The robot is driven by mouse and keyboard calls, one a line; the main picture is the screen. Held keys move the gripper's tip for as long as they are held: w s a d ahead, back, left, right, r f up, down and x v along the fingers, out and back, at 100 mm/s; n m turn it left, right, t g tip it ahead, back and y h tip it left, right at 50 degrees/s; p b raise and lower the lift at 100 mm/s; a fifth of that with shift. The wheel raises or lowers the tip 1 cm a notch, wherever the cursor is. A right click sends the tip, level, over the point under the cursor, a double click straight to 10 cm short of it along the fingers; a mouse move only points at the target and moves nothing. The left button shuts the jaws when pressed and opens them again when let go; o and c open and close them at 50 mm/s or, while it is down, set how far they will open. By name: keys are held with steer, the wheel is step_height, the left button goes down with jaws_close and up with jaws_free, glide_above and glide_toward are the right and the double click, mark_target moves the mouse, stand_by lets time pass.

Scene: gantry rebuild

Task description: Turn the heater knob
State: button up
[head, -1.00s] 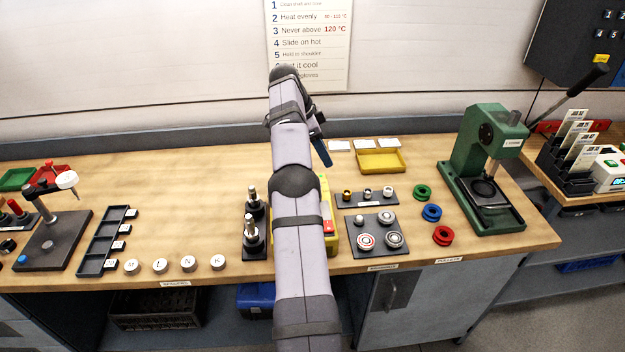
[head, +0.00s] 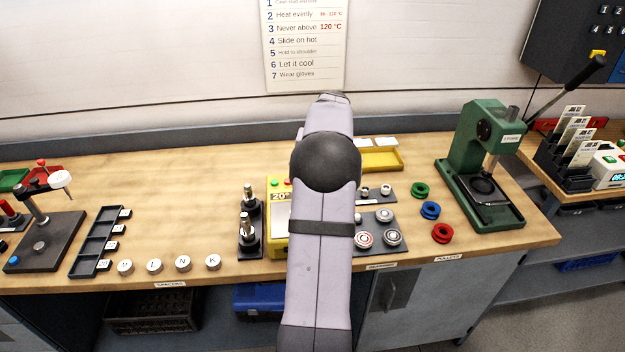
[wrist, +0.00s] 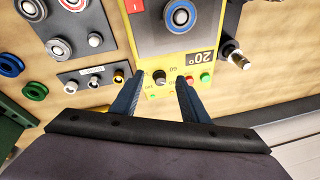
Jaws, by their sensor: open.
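The heater is a yellow box with a "20°" display, partly hidden behind my arm in the head view (head: 278,249). Its yellow front panel also shows upside down in the wrist view (wrist: 225,55). The black heater knob (wrist: 159,76) is on that panel, with small number marks around it; my arm hides it in the head view. My gripper (wrist: 160,82) is open, its two blue-grey fingers apart on either side of the knob in the wrist view. Contact with the knob cannot be told. The gripper is hidden in the head view.
Red (wrist: 189,81) and green (wrist: 205,78) buttons sit close beside one finger. A green press (head: 465,155) stands further right.

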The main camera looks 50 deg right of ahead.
steer(key=shift+w+d+r+n+t+h, duration=0.15)
steer(key=shift+w+d+n, duration=0.15)
steer(key=shift+n, duration=0.75)
steer(key=shift+w+d+r+n+t+h, duration=0.15)
steer(key=shift+d+n, duration=0.1)
steer(key=shift+n, duration=0.75)
steer(key=shift+w+d+r+n+h, duration=0.1)
steer(key=shift+w+d+n, duration=0.2)
steer(key=shift+n, duration=0.75)
steer(key=shift+f, duration=0.1)
steer(key=shift+p+x, duration=1.55)
steer(key=shift+x, duration=2)
steer(key=c, duration=1)
